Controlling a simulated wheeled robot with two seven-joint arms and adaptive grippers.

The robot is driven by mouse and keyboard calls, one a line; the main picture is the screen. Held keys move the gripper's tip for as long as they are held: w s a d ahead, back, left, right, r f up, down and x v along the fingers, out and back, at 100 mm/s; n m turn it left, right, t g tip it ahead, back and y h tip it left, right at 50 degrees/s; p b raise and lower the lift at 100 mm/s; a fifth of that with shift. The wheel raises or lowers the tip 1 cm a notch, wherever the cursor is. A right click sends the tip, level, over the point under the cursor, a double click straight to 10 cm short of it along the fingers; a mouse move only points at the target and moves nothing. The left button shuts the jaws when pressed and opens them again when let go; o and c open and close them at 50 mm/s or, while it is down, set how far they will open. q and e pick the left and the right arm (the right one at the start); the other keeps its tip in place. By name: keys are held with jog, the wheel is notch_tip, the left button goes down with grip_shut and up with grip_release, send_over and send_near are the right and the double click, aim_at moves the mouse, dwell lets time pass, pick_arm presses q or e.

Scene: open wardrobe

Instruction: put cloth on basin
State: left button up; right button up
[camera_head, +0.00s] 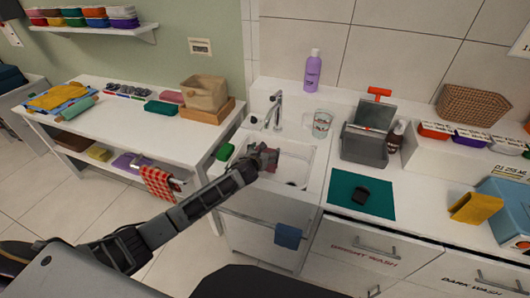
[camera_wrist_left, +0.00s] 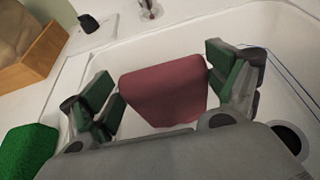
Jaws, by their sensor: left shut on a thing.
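My left gripper (camera_head: 264,157) reaches over the white basin (camera_head: 298,168) below the tap. In the left wrist view, my left gripper (camera_wrist_left: 163,82) is shut on a dark red folded cloth (camera_wrist_left: 165,92), with green-padded fingers at its two sides. The basin (camera_wrist_left: 285,72) surrounds the cloth in that view. In the head view the cloth is mostly hidden by the gripper. I cannot tell whether the cloth touches the basin floor. The drain shows at the right of the wrist view. My right gripper is not in view.
A green sponge (camera_head: 225,151) lies on the left rim. The tap (camera_head: 275,108), a glass (camera_head: 322,123) and a purple bottle (camera_head: 312,70) stand behind the basin. A grey container (camera_head: 366,140) and teal mat (camera_head: 360,198) are to the right. A blue cloth (camera_head: 288,235) hangs in front.

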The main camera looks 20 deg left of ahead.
pick_arm(q)
jog(key=o, duration=1.1)
jog(key=shift+f, duration=0.1)
jog(key=shift+c, duration=0.2)
